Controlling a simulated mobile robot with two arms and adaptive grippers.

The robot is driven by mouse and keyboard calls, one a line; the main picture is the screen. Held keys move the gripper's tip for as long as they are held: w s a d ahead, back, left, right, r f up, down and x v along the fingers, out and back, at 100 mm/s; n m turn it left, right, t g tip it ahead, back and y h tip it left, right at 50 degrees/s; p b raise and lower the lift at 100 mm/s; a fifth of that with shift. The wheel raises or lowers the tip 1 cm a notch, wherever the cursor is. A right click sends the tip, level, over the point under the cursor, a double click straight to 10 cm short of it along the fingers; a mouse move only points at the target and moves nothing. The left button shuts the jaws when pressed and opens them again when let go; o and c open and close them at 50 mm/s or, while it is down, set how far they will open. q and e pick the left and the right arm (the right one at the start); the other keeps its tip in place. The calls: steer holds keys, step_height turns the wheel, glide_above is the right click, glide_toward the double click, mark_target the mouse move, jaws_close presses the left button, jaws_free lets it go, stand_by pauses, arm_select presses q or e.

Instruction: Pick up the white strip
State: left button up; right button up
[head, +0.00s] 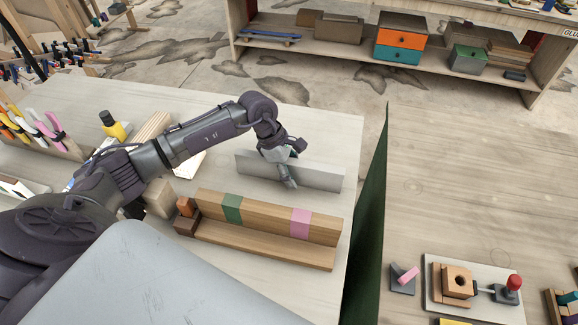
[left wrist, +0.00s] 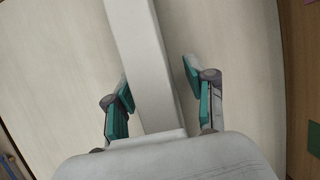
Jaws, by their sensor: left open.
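The white strip (head: 315,175) is a long, pale, flat piece standing on its long edge on the light wooden table, in the middle of the head view. My left gripper (head: 288,170) is over it from above, pointing down, and hides part of its middle. In the left wrist view the strip (left wrist: 138,55) runs lengthwise between the two open fingers of my left gripper (left wrist: 160,85). The left finger pad is close to the strip's edge; a wider gap shows at the right one. I cannot tell whether either pad touches. My right gripper is out of view.
In front of the strip lies a wooden stepped block (head: 265,222) with green and pink bands, with small brown blocks (head: 187,215) at its left end. Coloured clamps (head: 35,130) stand at the left. A dark green panel edge (head: 372,220) separates this table from another at right.

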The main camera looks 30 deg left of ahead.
arm_select(q)
jaws_close()
steer(key=shift+r, duration=0.1)
stand_by(0.4)
